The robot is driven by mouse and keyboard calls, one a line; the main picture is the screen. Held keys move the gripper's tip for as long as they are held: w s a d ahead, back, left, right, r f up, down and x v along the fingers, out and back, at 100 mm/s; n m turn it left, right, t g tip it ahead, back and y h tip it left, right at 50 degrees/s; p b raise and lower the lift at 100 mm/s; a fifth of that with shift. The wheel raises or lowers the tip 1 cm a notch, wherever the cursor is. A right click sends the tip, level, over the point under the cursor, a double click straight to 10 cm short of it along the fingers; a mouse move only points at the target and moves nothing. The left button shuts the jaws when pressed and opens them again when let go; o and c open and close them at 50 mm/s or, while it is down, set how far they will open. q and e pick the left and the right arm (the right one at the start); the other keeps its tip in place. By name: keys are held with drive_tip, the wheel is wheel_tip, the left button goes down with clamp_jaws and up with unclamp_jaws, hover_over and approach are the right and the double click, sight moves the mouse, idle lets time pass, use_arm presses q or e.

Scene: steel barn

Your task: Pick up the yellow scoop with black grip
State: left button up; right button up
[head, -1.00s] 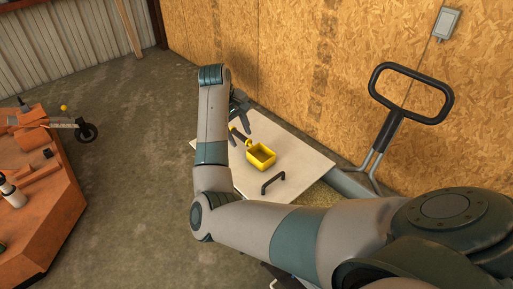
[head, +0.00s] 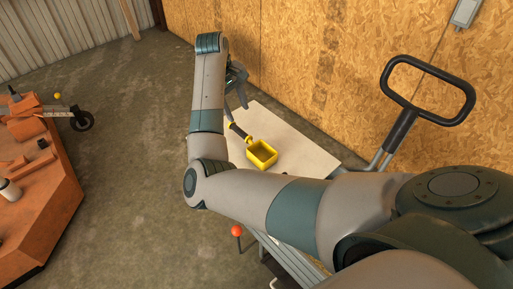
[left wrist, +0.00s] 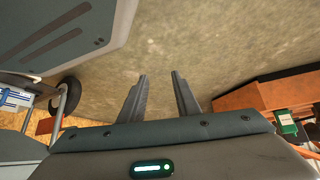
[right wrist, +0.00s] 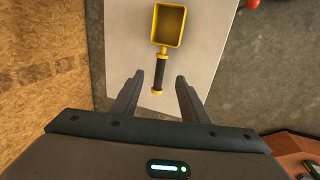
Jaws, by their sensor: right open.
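The yellow scoop (head: 262,155) with its black grip (head: 239,131) lies on a pale board (head: 290,131) in the head view. In the right wrist view the scoop's yellow box (right wrist: 170,25) is at the top and its black grip (right wrist: 159,73) points down toward my fingers. My right gripper (right wrist: 158,79) is open and empty, with the end of the grip showing between its fingertips; I cannot tell the height gap. It also shows beside the board in the head view (head: 238,88). My left gripper (left wrist: 158,74) is open and empty, over bare floor.
A cart handle (head: 428,90) stands at the right by the wooden wall (head: 350,60). An orange bench (head: 40,195) is at the far left. A red knob (head: 237,230) shows below my right arm. The concrete floor (head: 120,110) between bench and board is clear.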

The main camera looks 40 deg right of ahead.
drive_tip(key=p, duration=0.1)
approach(245, 135)
drive_tip(key=x, duration=0.5)
drive_tip(key=shift+s+d+f, duration=0.2)
drive_tip(key=shift+s+d, duration=0.15)
drive_tip(key=shift+f, duration=0.3)
drive_tip(key=shift+w+d+f, duration=0.1)
drive_tip(key=shift+f, duration=0.2)
drive_tip(key=x, duration=0.3)
drive_tip(key=p+x, duration=0.1)
drive_tip(key=shift+w+f, duration=0.25)
use_arm(q)
drive_tip(key=shift+g+y, duration=0.3)
drive_tip(key=shift+g, duration=0.6)
drive_tip(key=shift+s+a+f, duration=0.35)
drive_tip(key=shift+s+f, duration=0.05)
drive_tip(key=shift+s, duration=0.4)
drive_tip(key=shift+s+a+f, duration=0.35)
drive_tip(key=shift+s+a, duration=0.05)
drive_tip(key=shift+s, duration=0.4)
drive_tip(key=shift+s+a+f, duration=0.35)
drive_tip(key=shift+s+f, duration=0.05)
drive_tip(key=shift+s, duration=0.4)
use_arm(e)
drive_tip(key=c, duration=0.9)
use_arm(q)
drive_tip(key=shift+d, duration=0.2)
use_arm(e)
drive_tip(key=shift+c, duration=0.6)
